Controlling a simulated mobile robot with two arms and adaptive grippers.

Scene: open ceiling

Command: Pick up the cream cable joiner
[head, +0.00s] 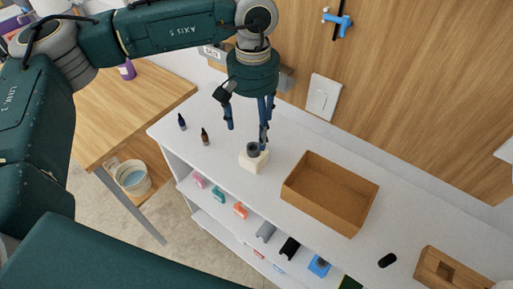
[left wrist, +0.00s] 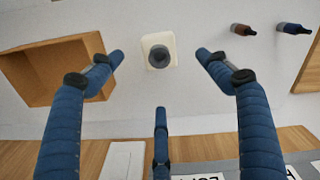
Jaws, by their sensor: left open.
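The cream cable joiner (head: 254,163) looks like a small cream block with a dark grey round piece on top. It stands on the white shelf top (head: 215,150), left of the cardboard-brown box. In the left wrist view the joiner (left wrist: 149,41) is seen from above, near the top middle, between two fingertips. My left gripper (head: 248,136) is open and empty, pointing down just above the joiner. One finger partly overlaps the joiner's grey top in the head view. In the left wrist view its three blue fingers (left wrist: 160,80) are spread. My right gripper is not in view.
An open brown box (head: 335,208) stands right of the joiner. The wooden wall is behind. Several small items sit on lower shelves.

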